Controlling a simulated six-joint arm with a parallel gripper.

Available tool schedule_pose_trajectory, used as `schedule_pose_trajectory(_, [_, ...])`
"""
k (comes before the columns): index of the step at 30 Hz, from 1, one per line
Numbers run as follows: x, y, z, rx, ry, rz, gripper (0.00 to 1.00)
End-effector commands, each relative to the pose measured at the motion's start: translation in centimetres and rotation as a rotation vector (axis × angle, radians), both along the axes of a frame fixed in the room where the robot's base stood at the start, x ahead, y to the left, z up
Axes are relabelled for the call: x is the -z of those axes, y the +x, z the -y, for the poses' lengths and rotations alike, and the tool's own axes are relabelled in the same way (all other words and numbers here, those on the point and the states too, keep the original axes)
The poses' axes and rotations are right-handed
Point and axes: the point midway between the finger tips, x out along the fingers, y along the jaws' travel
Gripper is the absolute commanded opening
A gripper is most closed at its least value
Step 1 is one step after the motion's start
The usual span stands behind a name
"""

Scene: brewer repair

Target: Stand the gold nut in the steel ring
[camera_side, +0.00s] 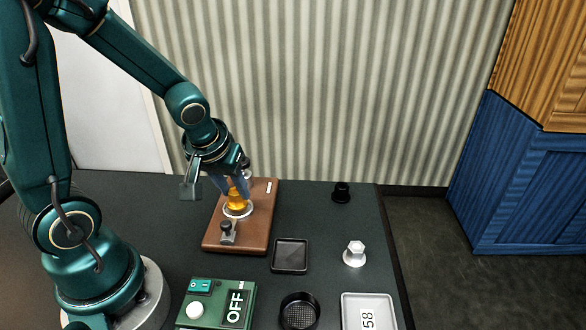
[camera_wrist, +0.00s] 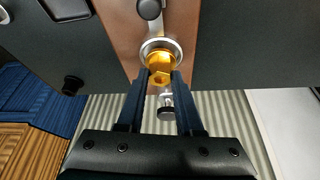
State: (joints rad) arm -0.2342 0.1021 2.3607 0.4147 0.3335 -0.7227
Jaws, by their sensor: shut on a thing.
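The gold nut (camera_side: 237,195) is between the fingers of my gripper (camera_side: 233,188), which is shut on it. In the wrist view the gold nut (camera_wrist: 160,66) shows between the two dark fingertips of my gripper (camera_wrist: 160,78). The steel ring (camera_side: 238,210) lies on the brown wooden board. In the wrist view the steel ring (camera_wrist: 161,45) shows around the far end of the nut. The nut's lower end is at the ring; I cannot tell whether it is fully seated.
The brown board (camera_side: 217,238) carries a dark knob (camera_side: 227,228) in front of the ring. A black square tray (camera_side: 291,255), silver hex part (camera_side: 355,252), round black cup (camera_side: 300,312), white tray (camera_side: 368,296), green OFF box (camera_side: 236,290) and black part (camera_side: 341,192) stand around it.

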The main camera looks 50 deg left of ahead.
Motion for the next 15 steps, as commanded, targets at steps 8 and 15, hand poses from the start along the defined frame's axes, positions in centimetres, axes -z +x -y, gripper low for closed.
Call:
schedule_pose_trajectory(8, [0.12,0.0,0.0,0.0,0.0,0.0,0.0])
schedule_pose_trajectory(15, [0.66,0.01,0.02,0.001,0.0,-0.001,0.0])
